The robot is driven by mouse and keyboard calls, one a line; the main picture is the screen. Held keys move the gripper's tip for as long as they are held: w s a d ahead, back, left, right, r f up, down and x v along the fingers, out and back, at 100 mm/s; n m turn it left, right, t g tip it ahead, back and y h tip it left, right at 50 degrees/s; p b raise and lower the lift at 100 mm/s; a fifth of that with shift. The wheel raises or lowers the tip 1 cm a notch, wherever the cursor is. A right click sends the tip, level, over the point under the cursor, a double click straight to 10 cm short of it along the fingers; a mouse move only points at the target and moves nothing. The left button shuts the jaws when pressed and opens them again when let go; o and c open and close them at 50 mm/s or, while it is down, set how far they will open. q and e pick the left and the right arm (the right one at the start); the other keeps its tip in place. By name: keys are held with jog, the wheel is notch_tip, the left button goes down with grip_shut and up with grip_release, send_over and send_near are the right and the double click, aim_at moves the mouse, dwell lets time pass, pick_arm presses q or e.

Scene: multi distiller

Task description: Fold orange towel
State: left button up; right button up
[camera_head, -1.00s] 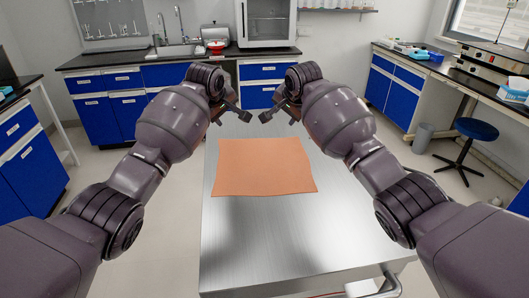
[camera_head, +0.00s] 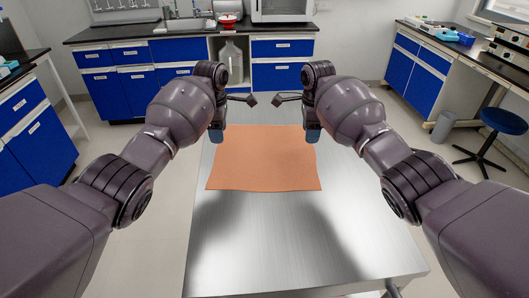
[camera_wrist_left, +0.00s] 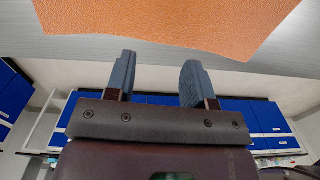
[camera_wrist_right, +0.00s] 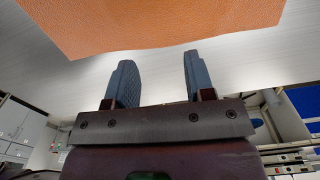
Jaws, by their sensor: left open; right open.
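The orange towel (camera_head: 264,163) lies flat and unfolded on the metal table. It also shows along the top of the left wrist view (camera_wrist_left: 165,22) and the right wrist view (camera_wrist_right: 150,20). My left gripper (camera_head: 216,135) is at the towel's far left corner, and my right gripper (camera_head: 312,134) is at its far right corner. In the left wrist view the two fingers (camera_wrist_left: 157,72) are apart with nothing between them. The right wrist view shows the same for the right fingers (camera_wrist_right: 157,72). Both grippers look clear of the cloth.
The metal table (camera_head: 290,240) is bare in front of the towel. Blue cabinets (camera_head: 284,75) with a dark counter stand beyond it. A blue stool (camera_head: 503,122) and a grey bin (camera_head: 443,127) stand to the right, away from the table.

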aim_at(221, 153)
pick_arm(q)
jog(key=shift+f, duration=2.85)
pick_arm(e)
jog(key=shift+f, duration=2.85)
pick_arm(q)
jog(key=shift+s+f, duration=0.1)
jog(key=shift+f, duration=0.1)
jog(key=shift+c, duration=0.2)
pick_arm(e)
jog(key=shift+s+f, duration=0.1)
jog(key=shift+f, duration=0.1)
jog(key=shift+c, duration=0.2)
pick_arm(q)
jog(key=shift+f, duration=0.1)
grip_shut()
pick_arm(e)
grip_shut()
